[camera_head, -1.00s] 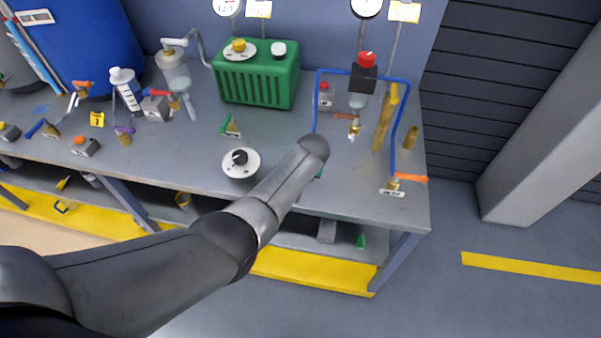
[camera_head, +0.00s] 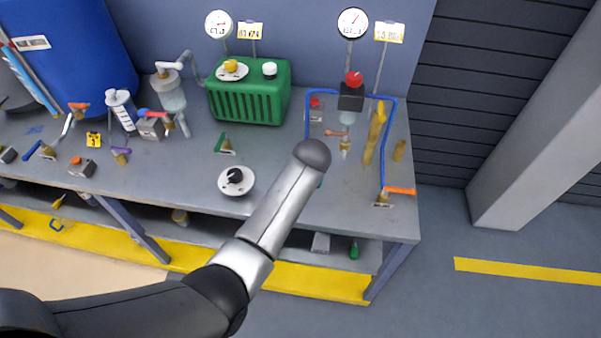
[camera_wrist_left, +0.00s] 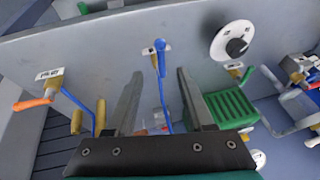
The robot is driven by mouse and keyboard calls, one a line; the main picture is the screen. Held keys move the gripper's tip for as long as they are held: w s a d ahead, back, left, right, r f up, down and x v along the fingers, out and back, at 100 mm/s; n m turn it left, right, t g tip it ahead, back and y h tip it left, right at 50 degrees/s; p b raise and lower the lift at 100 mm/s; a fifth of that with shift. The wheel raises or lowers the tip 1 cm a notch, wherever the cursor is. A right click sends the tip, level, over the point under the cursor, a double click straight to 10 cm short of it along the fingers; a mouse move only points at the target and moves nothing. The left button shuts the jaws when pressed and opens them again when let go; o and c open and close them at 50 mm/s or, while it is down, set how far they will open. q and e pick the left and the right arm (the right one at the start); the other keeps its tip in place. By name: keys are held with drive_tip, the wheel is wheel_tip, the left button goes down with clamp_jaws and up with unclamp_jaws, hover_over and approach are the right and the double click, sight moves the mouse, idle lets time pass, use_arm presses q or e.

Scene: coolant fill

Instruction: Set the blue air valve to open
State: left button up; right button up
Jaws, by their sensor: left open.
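The blue-handled valve (camera_wrist_left: 160,46) shows in the left wrist view, near the bench edge, beside a small white label. A blue pipe (camera_wrist_left: 165,108) runs from it. The handle looks short from this angle, and I cannot tell its exact setting. My left gripper (camera_wrist_left: 160,74) is open and empty. Its two dark fingers stand either side of the blue pipe, and the handle shows beyond the gap between the fingertips. I see no clear contact. In the head view my left forearm hides this valve and most of the gripper. My right gripper is not in view.
An orange-lever valve (camera_head: 398,191) stands at the bench's right end. A black-knob dial (camera_head: 236,181), a green-lever valve (camera_head: 223,145) and a green box (camera_head: 250,92) are left of my arm. The blue pipe frame (camera_head: 352,97) surrounds a red-topped black unit (camera_head: 351,96).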

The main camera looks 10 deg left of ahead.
use_arm(q)
drive_tip(key=shift+p+v, duration=0.4)
drive_tip(key=shift+v, duration=2.6)
drive_tip(key=shift+f, duration=0.15)
drive_tip(key=s+a+f+m+g+h+b, duration=0.1)
drive_tip(key=s+f+b, duration=0.3)
drive_tip(key=f, duration=0.7)
drive_tip(key=s+a+f+b, duration=0.1)
drive_tip(key=s+f+b, duration=0.3)
drive_tip(key=f, duration=0.6)
drive_tip(key=s+a+f+m+g+h+b, duration=0.1)
drive_tip(key=s+f+b, duration=0.1)
drive_tip(key=s+f, duration=0.65)
drive_tip(key=s+a+f+b, duration=0.4)
drive_tip(key=s+f, duration=0.8)
drive_tip(key=s, duration=0.1)
drive_tip(key=s+a+f+g+b, duration=0.1)
drive_tip(key=s+a+f+b, duration=0.3)
drive_tip(key=s+f, duration=0.8)
drive_tip(key=shift+s+a+f+b, duration=0.2)
drive_tip(key=shift+s+b, duration=0.4)
drive_tip(key=shift+b, duration=0.2)
